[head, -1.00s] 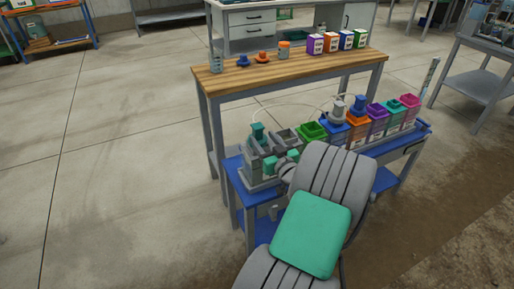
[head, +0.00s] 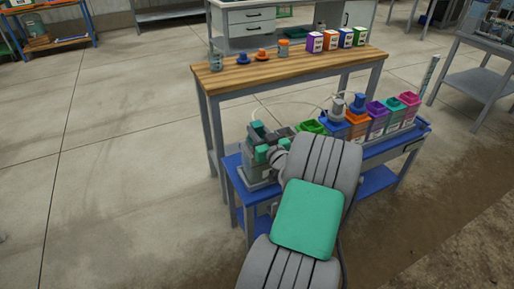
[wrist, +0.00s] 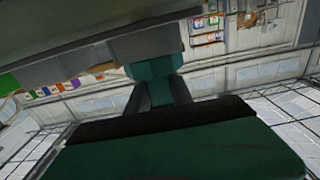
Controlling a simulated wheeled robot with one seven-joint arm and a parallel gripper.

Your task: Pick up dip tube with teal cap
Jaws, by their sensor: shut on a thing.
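The teal cap (head: 256,129) of the dip tube shows at the left end of the blue bench, above a grey block. It also shows in the wrist view (wrist: 155,72), between my dark fingers. My gripper (head: 266,147) is shut on the cap, reaching it from the front right. The tube below the cap is hidden by the grey block and my gripper. A thin pale hose curves near the cap toward the right.
A row of coloured open containers (head: 376,122) stands to the right on the blue bench (head: 378,180). Two capped pieces stand among them. A wooden table (head: 290,65) behind holds jars, caps and small boxes. The floor to the left is clear.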

